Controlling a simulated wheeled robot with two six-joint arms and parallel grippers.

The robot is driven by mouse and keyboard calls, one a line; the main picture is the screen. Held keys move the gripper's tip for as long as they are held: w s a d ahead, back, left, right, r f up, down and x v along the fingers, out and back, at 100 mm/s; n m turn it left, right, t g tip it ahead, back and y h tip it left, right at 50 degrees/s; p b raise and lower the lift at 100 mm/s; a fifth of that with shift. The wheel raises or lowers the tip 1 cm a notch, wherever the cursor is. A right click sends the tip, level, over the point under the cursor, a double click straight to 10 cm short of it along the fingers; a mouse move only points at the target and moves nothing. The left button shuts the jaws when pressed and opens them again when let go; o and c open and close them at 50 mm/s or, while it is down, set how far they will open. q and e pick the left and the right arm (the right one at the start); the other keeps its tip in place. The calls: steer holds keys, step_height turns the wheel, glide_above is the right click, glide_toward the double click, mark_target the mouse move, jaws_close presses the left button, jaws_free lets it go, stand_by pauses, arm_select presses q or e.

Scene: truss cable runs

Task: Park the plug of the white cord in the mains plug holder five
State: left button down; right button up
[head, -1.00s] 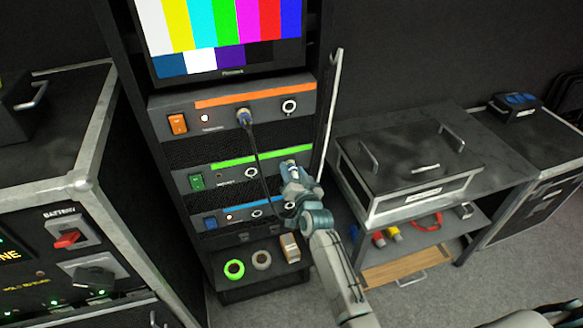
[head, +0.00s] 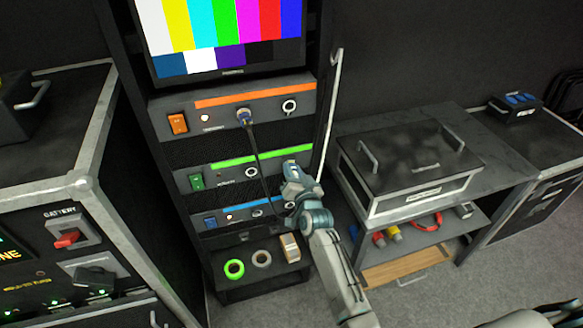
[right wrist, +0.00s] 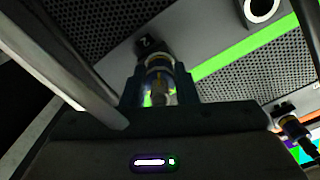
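My right gripper (head: 292,170) is at the right end of the green-striped rack unit (head: 208,178), in front of its right-hand socket. In the right wrist view its fingers (right wrist: 159,92) stand on either side of a plug (right wrist: 159,72) with a yellowish ring, seated in a dark socket (right wrist: 143,45). Gaps seem to show beside the plug, so the fingers look open around it. A dark cord (head: 257,160) hangs from a plug (head: 244,118) in the orange-striped unit and passes behind the gripper. No clearly white cord or marked holder five can be made out. My left gripper is out of view.
A pale upright bar (head: 331,110) runs close to the right of my gripper. Below, a shelf (head: 240,290) holds tape rolls (head: 234,268) and a small box (head: 290,247). A lidded case (head: 410,175) stands on a table at right.

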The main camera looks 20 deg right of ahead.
steer(key=c, duration=0.4)
steer(key=shift+f+n+b, duration=0.1)
steer(key=shift+n+b, duration=0.45)
steer(key=shift+n, duration=0.85)
steer(key=shift+n+b, duration=1)
steer(key=shift+n, duration=0.4)
